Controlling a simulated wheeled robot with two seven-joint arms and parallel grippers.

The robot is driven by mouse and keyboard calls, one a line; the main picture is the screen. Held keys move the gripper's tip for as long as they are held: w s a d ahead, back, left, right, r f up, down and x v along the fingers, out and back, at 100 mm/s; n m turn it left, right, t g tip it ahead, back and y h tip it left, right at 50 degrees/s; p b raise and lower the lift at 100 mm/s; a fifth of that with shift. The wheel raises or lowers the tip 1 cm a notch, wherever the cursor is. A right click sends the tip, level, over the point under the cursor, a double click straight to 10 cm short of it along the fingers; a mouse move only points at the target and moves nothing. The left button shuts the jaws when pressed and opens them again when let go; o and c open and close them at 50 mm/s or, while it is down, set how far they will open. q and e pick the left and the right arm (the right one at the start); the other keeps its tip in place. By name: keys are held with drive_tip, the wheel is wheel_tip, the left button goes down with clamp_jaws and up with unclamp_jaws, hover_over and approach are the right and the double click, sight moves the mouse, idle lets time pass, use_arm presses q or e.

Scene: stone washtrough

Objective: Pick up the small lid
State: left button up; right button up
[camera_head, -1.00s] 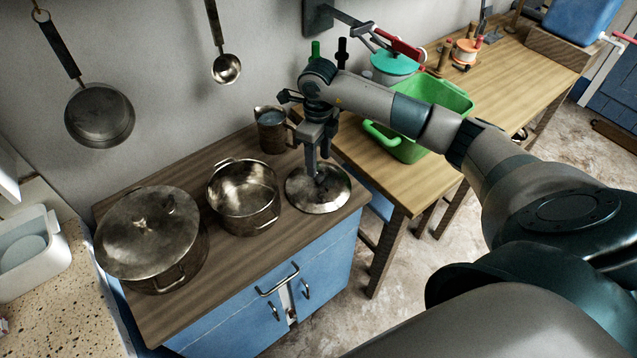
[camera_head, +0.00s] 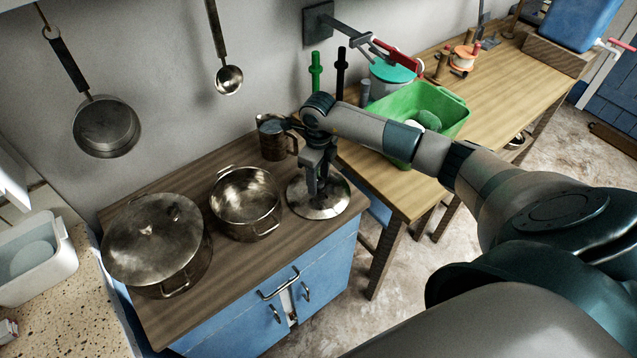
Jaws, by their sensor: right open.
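The small lid (camera_head: 308,206) is a round, worn metal disc lying on the wooden top of the blue cabinet, near its right end. My right gripper (camera_head: 317,188) points down over the lid's middle, with its fingers at the lid's knob. The fingers hide the knob, and I cannot tell whether they touch it. The right gripper is open. My left gripper is not in view.
An open small pot (camera_head: 245,204) stands just left of the lid. A large lidded pot (camera_head: 157,243) is farther left. A metal jug (camera_head: 273,137) stands behind. A green basin (camera_head: 455,108) sits on the wooden table (camera_head: 403,195) at right.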

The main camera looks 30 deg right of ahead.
clamp_jaws()
drive_tip(key=shift+r, duration=0.1)
drive_tip(key=shift+r+b, duration=0.4)
wheel_tip(320, 180, up, 3)
drive_tip(key=shift+s+r+b, duration=0.1)
drive_tip(key=shift+b, duration=0.9)
drive_tip(key=s+r+b, duration=0.4)
drive_tip(key=s+r, duration=0.3)
drive_tip(key=s, duration=0.4)
drive_tip(key=shift+s+a, duration=0.25)
